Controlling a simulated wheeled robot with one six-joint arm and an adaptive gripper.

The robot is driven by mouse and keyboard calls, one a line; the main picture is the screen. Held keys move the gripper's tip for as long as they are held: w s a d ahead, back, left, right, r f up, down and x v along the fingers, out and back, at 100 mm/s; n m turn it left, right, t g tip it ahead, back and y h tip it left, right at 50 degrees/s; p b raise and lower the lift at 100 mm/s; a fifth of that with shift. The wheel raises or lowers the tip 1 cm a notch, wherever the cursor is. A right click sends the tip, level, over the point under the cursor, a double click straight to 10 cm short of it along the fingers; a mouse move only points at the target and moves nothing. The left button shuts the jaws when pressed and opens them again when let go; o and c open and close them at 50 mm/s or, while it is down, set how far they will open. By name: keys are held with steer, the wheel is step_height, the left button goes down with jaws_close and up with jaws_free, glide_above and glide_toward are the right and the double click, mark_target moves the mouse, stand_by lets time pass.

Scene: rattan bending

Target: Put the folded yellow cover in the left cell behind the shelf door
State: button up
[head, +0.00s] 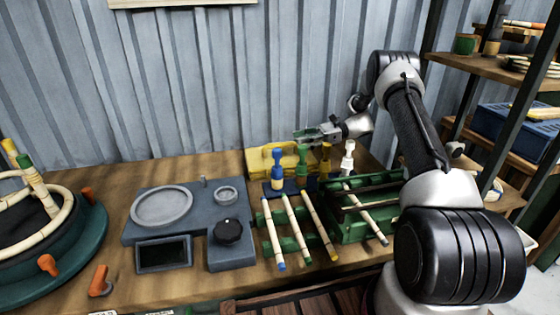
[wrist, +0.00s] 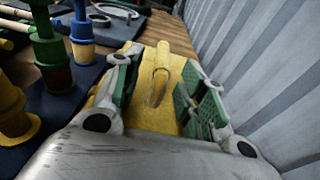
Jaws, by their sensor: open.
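The folded yellow cover (head: 259,161) lies at the back of the bench, against the corrugated wall and behind the row of coloured tools. In the wrist view the yellow cover (wrist: 150,115) fills the space below and between my fingers, with a raised yellow loop in its middle. My gripper (head: 304,134) is open, with green finger pads, over the right part of the cover. In the wrist view my gripper (wrist: 162,72) has one finger on each side of the loop. I cannot tell whether the fingers touch the cover. The left cell and shelf door cannot be made out.
Upright tools, including a blue one (head: 277,170) and a white one (head: 348,158), stand close in front of the cover. Rattan sticks (head: 296,228) lie nearer. A grey fixture (head: 190,222) sits left. A shelf (head: 480,68) with a blue crate (head: 508,128) stands right.

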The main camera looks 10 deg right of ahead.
mark_target(293, 143)
steer(key=a, duration=0.2)
steer(key=a+f, duration=0.1)
steer(key=a, duration=0.3)
steer(key=shift+w+f, duration=0.2)
steer(key=shift+w, duration=0.05)
jaws_close()
